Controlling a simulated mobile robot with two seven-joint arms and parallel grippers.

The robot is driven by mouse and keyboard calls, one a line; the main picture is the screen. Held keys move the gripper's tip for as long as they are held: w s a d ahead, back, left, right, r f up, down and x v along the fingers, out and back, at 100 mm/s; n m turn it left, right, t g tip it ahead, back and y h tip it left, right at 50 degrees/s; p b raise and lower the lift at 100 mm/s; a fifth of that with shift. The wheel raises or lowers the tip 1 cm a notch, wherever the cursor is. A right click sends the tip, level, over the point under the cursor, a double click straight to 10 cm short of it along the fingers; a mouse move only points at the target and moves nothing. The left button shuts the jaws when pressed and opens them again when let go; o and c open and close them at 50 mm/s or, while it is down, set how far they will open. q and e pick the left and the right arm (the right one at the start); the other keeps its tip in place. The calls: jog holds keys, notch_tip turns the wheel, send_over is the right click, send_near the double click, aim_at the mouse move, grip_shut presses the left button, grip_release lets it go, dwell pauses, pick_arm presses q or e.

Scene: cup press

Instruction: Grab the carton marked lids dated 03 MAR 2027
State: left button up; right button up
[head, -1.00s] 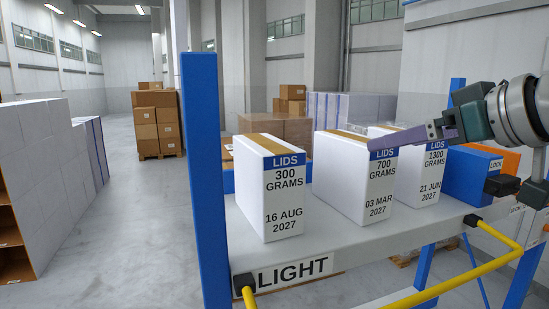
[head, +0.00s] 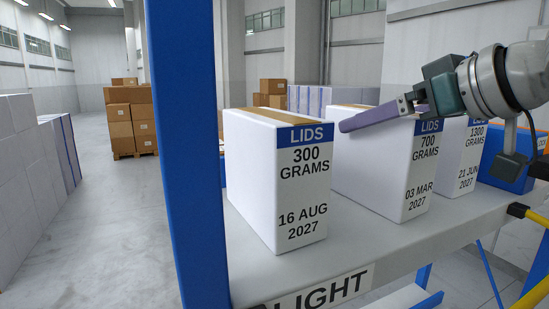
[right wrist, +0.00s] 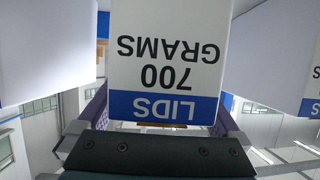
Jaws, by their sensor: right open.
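The white carton dated 03 MAR 2027 (head: 420,180) stands upright on the shelf, middle of three, with a blue LIDS band and 700 GRAMS. In the right wrist view the same carton (right wrist: 165,50) shows upside down, its label facing the camera. My right gripper (head: 368,118) is open in front of the top of this carton, and its purple finger covers part of the upper edge. In the right wrist view the purple fingers lie at either side of the carton's LIDS band, with gaps. No grip on it shows. My left gripper is not in view.
The 300 GRAMS carton dated 16 AUG 2027 (head: 305,190) stands left, and the 1300 GRAMS carton dated 21 JUN 2027 (head: 468,160) stands close right. A blue post (head: 187,150) rises at the shelf's left end. A blue box (head: 510,174) stands far right.

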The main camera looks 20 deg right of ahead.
jog(key=shift+w, duration=0.3)
jog(key=shift+s+f, duration=0.1)
jog(key=shift+s, duration=0.05)
grip_shut()
dwell(0.6)
